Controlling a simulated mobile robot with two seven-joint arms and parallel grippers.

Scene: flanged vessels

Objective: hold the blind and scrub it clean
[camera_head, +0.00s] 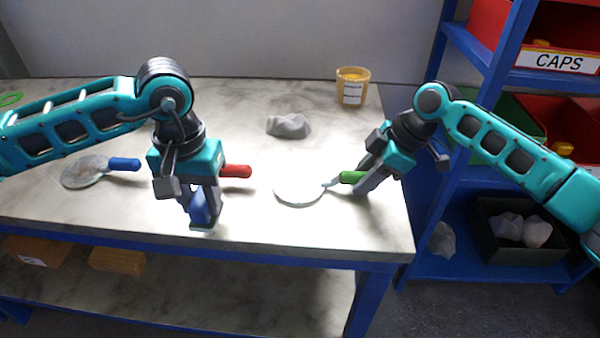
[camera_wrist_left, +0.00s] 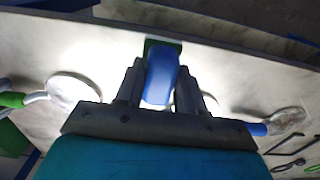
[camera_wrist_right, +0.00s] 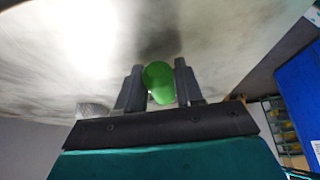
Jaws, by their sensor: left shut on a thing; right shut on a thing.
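The blind with the green handle (camera_head: 352,177) has a pale round disc (camera_head: 299,191) at the right of the bench. My right gripper (camera_head: 361,182) is shut on this handle, and the right wrist view shows the green grip (camera_wrist_right: 158,82) between the fingers. Whether the disc touches the bench I cannot tell. My left gripper (camera_head: 202,208) is shut on a blue scrubber (camera_wrist_left: 160,78) with a green pad (camera_wrist_left: 163,46), left of that disc and apart from it. A red-handled blind (camera_head: 236,171) lies behind my left gripper, its disc mostly hidden. A blue-handled blind (camera_head: 84,172) with a stained disc lies far left.
A blue shelf rack (camera_head: 462,243) with bins stands at the right.

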